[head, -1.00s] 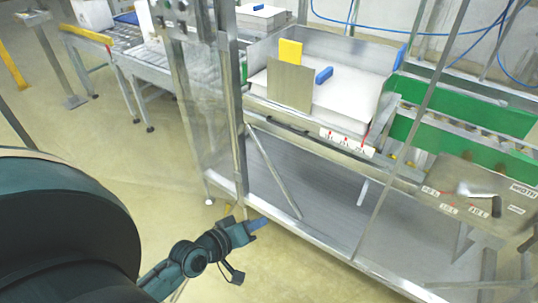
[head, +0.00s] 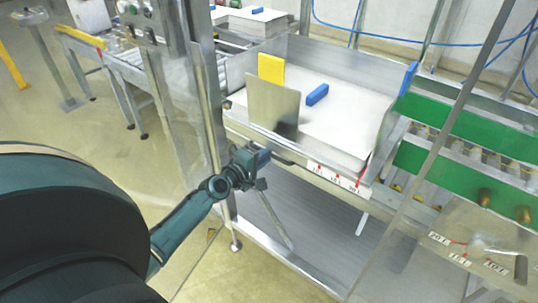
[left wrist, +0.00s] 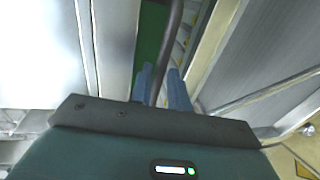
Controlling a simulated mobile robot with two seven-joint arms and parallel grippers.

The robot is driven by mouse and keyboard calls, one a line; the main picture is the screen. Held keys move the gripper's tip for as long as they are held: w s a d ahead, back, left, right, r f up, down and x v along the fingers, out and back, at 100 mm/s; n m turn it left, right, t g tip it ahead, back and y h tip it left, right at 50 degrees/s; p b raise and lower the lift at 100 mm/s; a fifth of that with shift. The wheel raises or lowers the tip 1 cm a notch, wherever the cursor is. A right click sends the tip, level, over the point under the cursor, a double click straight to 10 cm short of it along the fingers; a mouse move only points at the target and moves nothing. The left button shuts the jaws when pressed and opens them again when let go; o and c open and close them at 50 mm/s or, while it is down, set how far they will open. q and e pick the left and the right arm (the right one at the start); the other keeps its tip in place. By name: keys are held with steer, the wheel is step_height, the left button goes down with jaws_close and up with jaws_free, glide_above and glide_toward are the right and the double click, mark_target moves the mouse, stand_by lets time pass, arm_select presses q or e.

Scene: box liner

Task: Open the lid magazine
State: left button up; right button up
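The lid magazine (head: 377,133) is a metal tray with raised walls that holds a stack of white sheets (head: 345,118). A dark bar handle (head: 289,160) runs along its front edge. My left gripper (head: 264,158) is at the left end of this handle. In the left wrist view the dark bar (left wrist: 172,40) passes between the two blue fingers of the left gripper (left wrist: 160,80), which stand apart with a small gap beside the bar. I cannot tell whether they touch it. My right gripper is not in view.
A metal plate (head: 272,104), a yellow block (head: 271,68) and a blue block (head: 317,94) are at the stack. A metal post (head: 208,90) stands left of the magazine. A green-sided conveyor (head: 455,125) is at the right. Open floor (head: 105,125) lies at the left.

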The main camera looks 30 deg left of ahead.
arm_select(q)
steer(key=shift+x, duration=1.4)
steer(key=shift+c, duration=0.4)
jaws_close()
